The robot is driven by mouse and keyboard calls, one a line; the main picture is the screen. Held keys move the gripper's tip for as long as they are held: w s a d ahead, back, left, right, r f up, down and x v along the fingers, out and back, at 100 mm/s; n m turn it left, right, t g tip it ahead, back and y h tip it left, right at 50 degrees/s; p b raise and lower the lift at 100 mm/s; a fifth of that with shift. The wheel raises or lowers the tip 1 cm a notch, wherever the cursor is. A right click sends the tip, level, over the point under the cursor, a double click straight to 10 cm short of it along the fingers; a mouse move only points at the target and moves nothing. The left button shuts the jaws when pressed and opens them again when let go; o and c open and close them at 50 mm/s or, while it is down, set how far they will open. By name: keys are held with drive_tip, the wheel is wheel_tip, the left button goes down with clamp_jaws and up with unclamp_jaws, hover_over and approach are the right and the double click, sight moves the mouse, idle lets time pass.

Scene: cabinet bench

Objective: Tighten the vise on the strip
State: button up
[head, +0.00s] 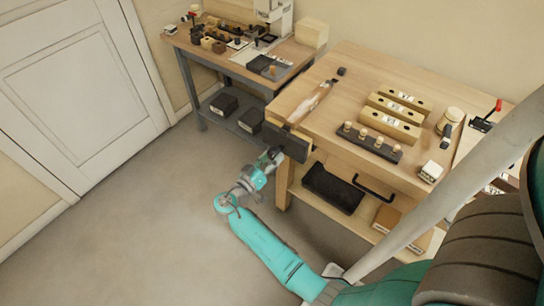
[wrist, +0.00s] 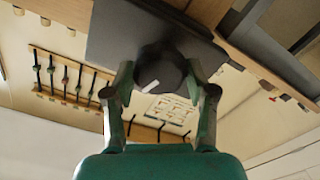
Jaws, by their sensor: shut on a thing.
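The vise (head: 287,143) is a dark block on the front left corner of the wooden bench. Its dark jaw plate (wrist: 120,35) fills the upper part of the wrist view. The strip is hidden in the wrist view.
The bench top (head: 352,125) holds pale blocks (head: 390,117) and a dark rack with pegs (head: 366,141). A second table (head: 205,50) with tools stands behind left. The floor (head: 150,220) at left is clear.

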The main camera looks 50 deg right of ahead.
drive_tip(key=shift+m, duration=1.9)
drive_tip(key=m, duration=0.4)
drive_tip(key=shift+d, duration=0.1)
drive_tip(key=shift+d+m, duration=0.1)
drive_tip(key=shift+m, duration=1.9)
